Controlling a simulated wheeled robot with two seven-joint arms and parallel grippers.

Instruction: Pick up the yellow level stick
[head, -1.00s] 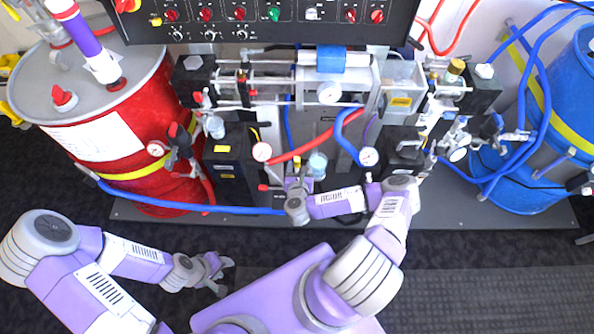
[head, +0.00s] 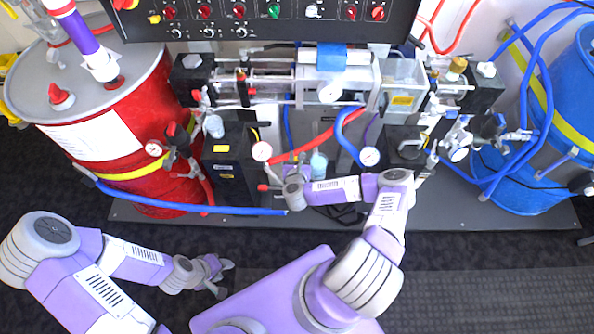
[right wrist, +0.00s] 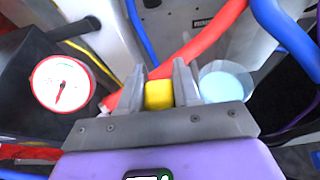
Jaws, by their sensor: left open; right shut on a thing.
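The yellow level stick (right wrist: 159,95) shows in the right wrist view as a short yellow block between the two fingers of my right gripper (right wrist: 160,82). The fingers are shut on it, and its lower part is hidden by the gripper. In the head view my right gripper (head: 302,174) is at the front of the middle of the machine, largely hidden by its own wrist. I cannot make out the stick there. My left gripper (head: 222,277) is open and empty over the dark floor, at the lower left.
A round gauge (right wrist: 62,83), a red hose (right wrist: 190,55) and a cup of pale blue liquid (right wrist: 226,84) are close around my right gripper. A red drum (head: 130,140) stands left and a blue drum (head: 560,120) right. The floor in front is clear.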

